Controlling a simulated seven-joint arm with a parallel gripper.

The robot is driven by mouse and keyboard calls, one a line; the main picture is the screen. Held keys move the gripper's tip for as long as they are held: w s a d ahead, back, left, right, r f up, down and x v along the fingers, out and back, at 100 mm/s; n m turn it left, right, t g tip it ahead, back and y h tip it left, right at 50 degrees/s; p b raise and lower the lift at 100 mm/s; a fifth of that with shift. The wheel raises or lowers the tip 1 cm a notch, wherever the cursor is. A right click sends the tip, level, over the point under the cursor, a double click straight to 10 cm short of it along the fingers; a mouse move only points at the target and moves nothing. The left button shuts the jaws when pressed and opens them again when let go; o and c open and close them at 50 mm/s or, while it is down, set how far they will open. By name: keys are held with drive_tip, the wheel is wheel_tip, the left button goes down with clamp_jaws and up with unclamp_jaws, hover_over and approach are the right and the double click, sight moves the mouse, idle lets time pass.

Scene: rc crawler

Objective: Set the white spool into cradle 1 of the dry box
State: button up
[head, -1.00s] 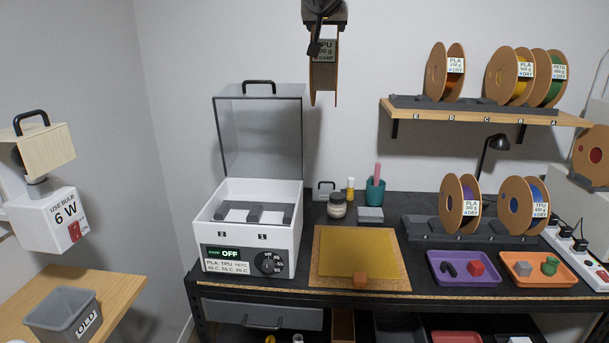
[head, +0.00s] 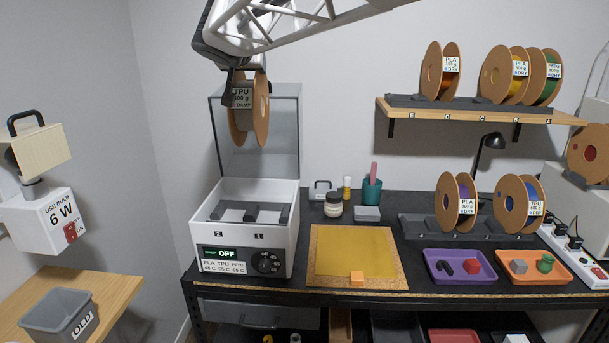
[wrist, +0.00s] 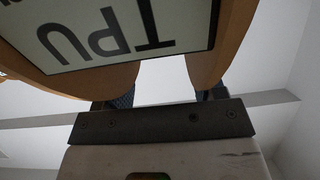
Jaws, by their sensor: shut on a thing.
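The held spool (head: 262,112) has brown flanges and a TPU label that reads DAMP; it also shows in the wrist view (wrist: 195,60). Its filament is mostly hidden behind the label. My gripper (head: 236,82) is shut on the spool at its upper part and holds it upright, high above the dry box. The white dry box (head: 248,258) stands on the bench with its clear lid (head: 275,165) raised. Its display reads OFF. Cradle 2 is at left and cradle 1 (head: 268,215) at right. Both look empty.
The raised lid stands behind the held spool. Right of the box are a cork-edged mat (head: 355,250), a jar (head: 333,205) and a teal cup (head: 372,190). More spools sit on the shelf (head: 490,113) and the bench rack (head: 420,227).

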hover_over(264, 139)
drive_tip(key=w, duration=0.2)
drive_tip(key=f, duration=1.1)
drive_tip(key=shift+s+a+f, duration=0.2)
drive_tip(key=shift+a, duration=0.2)
drive_tip(key=shift+w+d+f, duration=0.1)
drive_tip(key=shift+d+f, duration=0.15)
drive_tip(key=shift+f, duration=0.15)
drive_tip(key=shift+f, duration=3.1)
drive_tip(key=shift+f, duration=2.15)
drive_tip(key=o, duration=1.6)
drive_tip(key=shift+f, duration=0.1)
